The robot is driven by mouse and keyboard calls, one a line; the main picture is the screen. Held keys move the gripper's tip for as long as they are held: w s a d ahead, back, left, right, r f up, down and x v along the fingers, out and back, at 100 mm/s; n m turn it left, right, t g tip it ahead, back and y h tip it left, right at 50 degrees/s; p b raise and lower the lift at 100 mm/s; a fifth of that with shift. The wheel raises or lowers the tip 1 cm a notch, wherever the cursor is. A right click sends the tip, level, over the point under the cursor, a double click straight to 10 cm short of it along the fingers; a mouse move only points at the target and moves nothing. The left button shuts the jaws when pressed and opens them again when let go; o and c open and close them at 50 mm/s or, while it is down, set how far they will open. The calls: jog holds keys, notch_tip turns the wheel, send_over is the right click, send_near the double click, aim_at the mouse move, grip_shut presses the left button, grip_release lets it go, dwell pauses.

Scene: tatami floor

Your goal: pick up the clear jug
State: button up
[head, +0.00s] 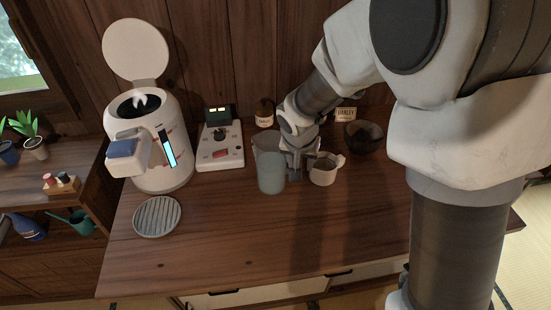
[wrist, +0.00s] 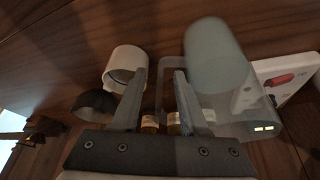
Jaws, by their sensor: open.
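The clear jug (head: 270,173), a translucent bluish-grey vessel, stands upright on the wooden counter (head: 215,245). My gripper (head: 296,172) is down at the jug's right side, between it and a white mug. In the wrist view the jug (wrist: 215,60) lies right of centre, and its pale loop handle (wrist: 163,85) shows between the two fingers of my gripper (wrist: 160,85). The fingers are apart, one on each side of the handle. I cannot tell whether either finger touches it. My gripper hides part of the jug's right side in the head view.
The white mug (head: 323,172) stands close to the right of my gripper. A dark bowl (head: 364,136) is behind it. A white device with a red switch (head: 220,148) and a white water boiler (head: 160,150) with its lid up stand left. A round slatted tray (head: 157,216) lies front left. The front counter is clear.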

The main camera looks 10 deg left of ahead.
jog(key=shift+x, duration=0.9)
grip_shut()
jog(key=shift+r, duration=0.1)
dwell(0.7)
